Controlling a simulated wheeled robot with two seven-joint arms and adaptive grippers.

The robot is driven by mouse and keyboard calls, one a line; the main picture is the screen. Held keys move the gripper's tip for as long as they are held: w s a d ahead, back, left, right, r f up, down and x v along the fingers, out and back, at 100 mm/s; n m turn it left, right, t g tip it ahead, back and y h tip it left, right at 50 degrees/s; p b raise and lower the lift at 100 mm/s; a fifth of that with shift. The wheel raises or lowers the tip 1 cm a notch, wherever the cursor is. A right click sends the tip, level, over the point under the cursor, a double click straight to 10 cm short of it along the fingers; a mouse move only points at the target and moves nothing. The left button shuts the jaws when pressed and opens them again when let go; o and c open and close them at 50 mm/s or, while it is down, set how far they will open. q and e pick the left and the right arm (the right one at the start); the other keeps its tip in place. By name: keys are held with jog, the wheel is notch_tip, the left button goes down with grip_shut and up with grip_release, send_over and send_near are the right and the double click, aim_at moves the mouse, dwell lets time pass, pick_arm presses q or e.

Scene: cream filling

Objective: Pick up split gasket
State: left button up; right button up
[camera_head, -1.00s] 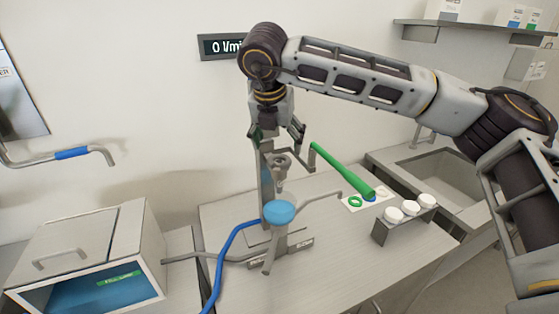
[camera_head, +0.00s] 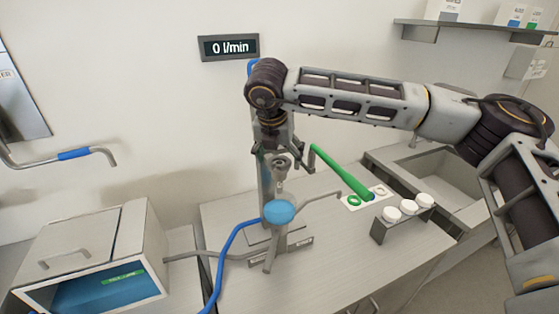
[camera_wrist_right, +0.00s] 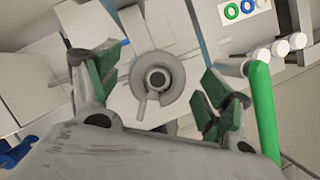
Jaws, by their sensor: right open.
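No ring can be made out for certain as the split gasket. In the head view a white card on the table (camera_head: 350,207) carries a green ring (camera_head: 354,200); in the wrist view a blue ring (camera_wrist_right: 246,6) lies beside it. My right gripper (camera_head: 281,150) is open and empty, pointing down over the grey filling machine's funnel top (camera_head: 281,162). In the wrist view a round grey part with a dark centre (camera_wrist_right: 157,78) lies between and beyond the open green-padded fingers (camera_wrist_right: 160,88). I cannot tell whether any finger touches it. My left gripper is not in view.
A green bar (camera_head: 340,172) slants up beside the card. White caps (camera_head: 408,206) stand on a small rack at right. A blue bowl-like part (camera_head: 278,212) and blue hose (camera_head: 226,255) are at the machine's front. The table's front right is clear.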

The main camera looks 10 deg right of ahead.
jog(key=shift+f, duration=0.1)
jog(key=shift+c, duration=0.2)
jog(key=c, duration=0.9)
notch_tip(320, 180, up, 10)
jog(key=b, duration=0.1)
jog(key=shift+b, duration=0.4)
dwell(0.4)
